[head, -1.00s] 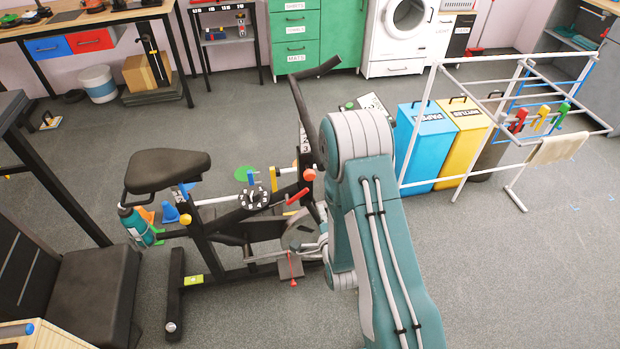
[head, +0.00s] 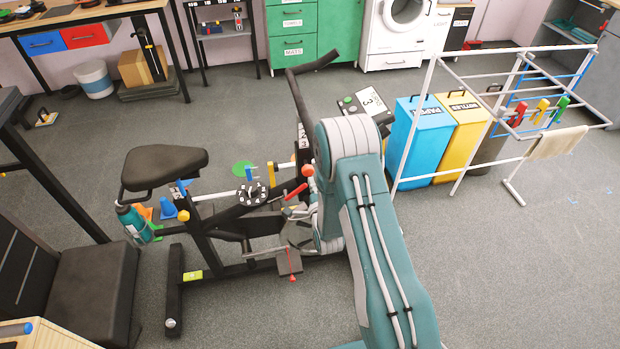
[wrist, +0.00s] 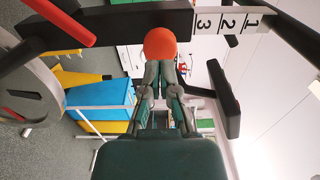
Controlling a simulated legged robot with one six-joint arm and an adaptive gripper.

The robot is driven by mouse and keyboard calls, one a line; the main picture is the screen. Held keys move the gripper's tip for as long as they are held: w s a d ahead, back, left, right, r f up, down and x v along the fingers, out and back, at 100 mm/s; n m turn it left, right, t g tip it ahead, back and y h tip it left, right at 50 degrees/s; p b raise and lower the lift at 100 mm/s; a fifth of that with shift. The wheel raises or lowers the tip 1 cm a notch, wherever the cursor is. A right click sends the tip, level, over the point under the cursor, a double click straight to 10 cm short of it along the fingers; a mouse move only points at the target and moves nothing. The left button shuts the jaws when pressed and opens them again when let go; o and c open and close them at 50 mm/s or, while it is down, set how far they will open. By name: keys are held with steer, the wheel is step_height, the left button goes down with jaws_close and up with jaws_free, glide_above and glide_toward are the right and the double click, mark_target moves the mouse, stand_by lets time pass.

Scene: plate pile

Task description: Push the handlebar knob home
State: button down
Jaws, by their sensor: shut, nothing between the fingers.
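The handlebar knob is a round orange-red ball (wrist: 160,43) on the dark handlebar post (wrist: 110,30) in the wrist view. A white scale (wrist: 228,20) marked 1, 2, 3 lies on the post beside it. The knob (head: 307,170) also shows in the head view, at the left edge of my arm. My gripper (wrist: 160,66) is shut and empty. Its fingertips point at the knob and meet its lower edge in the picture; I cannot tell whether they touch. In the head view my arm hides the gripper and part of the post.
The exercise bike has a black saddle (head: 164,168), a red lever (head: 297,192), a dial (head: 251,194) and a display (head: 369,104) near my arm. Blue (head: 420,130) and yellow (head: 462,128) bins and a drying rack (head: 435,62) stand to the right. Floor at the right front is clear.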

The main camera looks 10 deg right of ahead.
mark_target(308, 172)
steer(key=shift+w, duration=1.15)
steer(key=shift+w, duration=1.15)
steer(key=shift+w+r, duration=0.1)
